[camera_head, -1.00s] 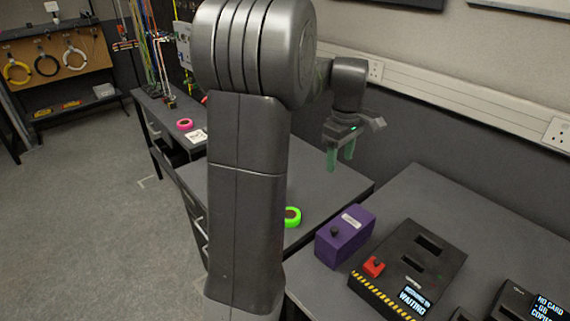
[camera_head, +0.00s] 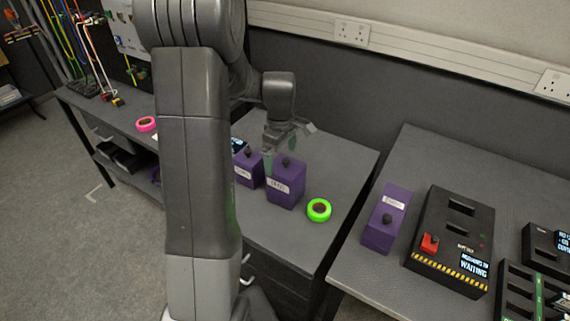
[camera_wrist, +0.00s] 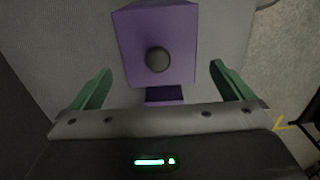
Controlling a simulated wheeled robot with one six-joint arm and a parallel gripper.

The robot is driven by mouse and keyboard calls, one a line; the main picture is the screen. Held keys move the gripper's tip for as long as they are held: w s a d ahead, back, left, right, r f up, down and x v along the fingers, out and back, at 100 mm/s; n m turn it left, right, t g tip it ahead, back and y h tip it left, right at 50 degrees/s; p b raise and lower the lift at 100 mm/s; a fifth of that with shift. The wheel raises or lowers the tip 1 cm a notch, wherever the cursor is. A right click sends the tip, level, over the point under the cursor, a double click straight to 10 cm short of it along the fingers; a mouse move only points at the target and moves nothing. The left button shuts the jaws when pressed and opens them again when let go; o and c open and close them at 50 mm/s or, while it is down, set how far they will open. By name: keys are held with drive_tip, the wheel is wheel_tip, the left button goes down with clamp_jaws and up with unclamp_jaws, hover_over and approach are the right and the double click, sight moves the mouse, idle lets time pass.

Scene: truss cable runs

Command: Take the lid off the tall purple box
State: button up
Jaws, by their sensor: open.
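In the head view, two purple boxes stand side by side on the left table: a larger, taller-looking one (camera_head: 287,187) and one at its left (camera_head: 248,171). Each has a dark knob on top and a white label too small to read. My gripper (camera_head: 278,157) is open and empty, close to these two boxes. In the wrist view, a purple box (camera_wrist: 132,38) with a round dark knob (camera_wrist: 158,59) lies between the spread green fingers (camera_wrist: 160,70), not gripped. A second purple piece (camera_wrist: 164,94) shows below it, partly hidden by my gripper body.
A green tape roll (camera_head: 319,210) lies right of the boxes, a pink one (camera_head: 146,124) farther left. Across a gap, the right table holds a low purple box (camera_head: 386,220) and a black device with a red knob and "WAITING" screen (camera_head: 474,264). The wall runs behind.

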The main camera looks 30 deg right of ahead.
drive_tip(key=shift+f, duration=0.7)
drive_tip(key=c, duration=0.9)
drive_tip(key=shift+c, duration=0.2)
